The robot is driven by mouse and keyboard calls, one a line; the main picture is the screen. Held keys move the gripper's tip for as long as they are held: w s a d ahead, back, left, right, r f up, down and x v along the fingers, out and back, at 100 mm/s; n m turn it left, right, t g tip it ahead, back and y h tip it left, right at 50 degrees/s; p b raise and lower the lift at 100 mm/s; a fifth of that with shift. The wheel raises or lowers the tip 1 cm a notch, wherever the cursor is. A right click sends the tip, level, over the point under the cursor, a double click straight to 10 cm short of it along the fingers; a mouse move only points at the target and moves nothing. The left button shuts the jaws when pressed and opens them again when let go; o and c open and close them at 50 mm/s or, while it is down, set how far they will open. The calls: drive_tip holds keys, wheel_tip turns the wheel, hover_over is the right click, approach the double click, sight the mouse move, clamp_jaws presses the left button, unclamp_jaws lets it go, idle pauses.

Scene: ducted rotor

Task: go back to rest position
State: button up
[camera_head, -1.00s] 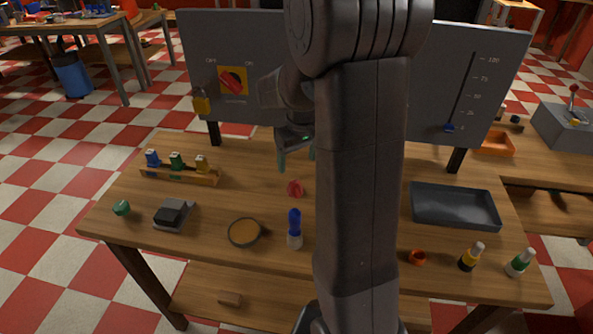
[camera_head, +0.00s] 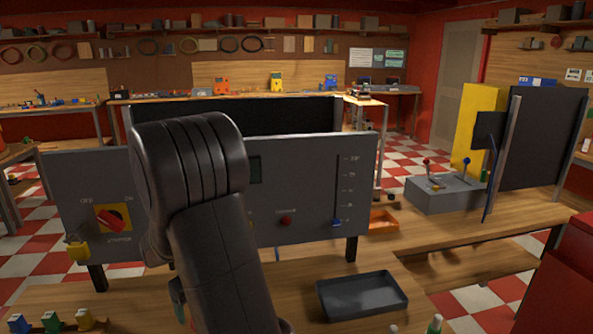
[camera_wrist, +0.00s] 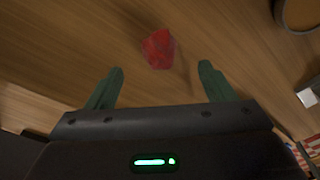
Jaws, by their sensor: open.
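My gripper (camera_wrist: 160,83) is open and empty in the wrist view, its two green fingers spread apart over the wooden tabletop. A red object (camera_wrist: 158,48) lies on the wood ahead of the fingertips, seen between them but apart from them. In the head view my dark arm rises in front of the grey panel and hides part of it. There only a sliver of a green finger (camera_head: 178,298) shows at the arm's left edge.
A dark tray (camera_head: 362,293) lies on the right. A grey lever box (camera_head: 447,194) is farther right.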

drive_tip(key=f, duration=0.6)
drive_tip(key=shift+w+a, duration=0.2)
drive_tip(key=shift+a, duration=0.05)
wheel_tip(320, 180, up, 3)
drive_tip(key=shift+f, duration=0.1)
drive_tip(key=shift+r, duration=0.65)
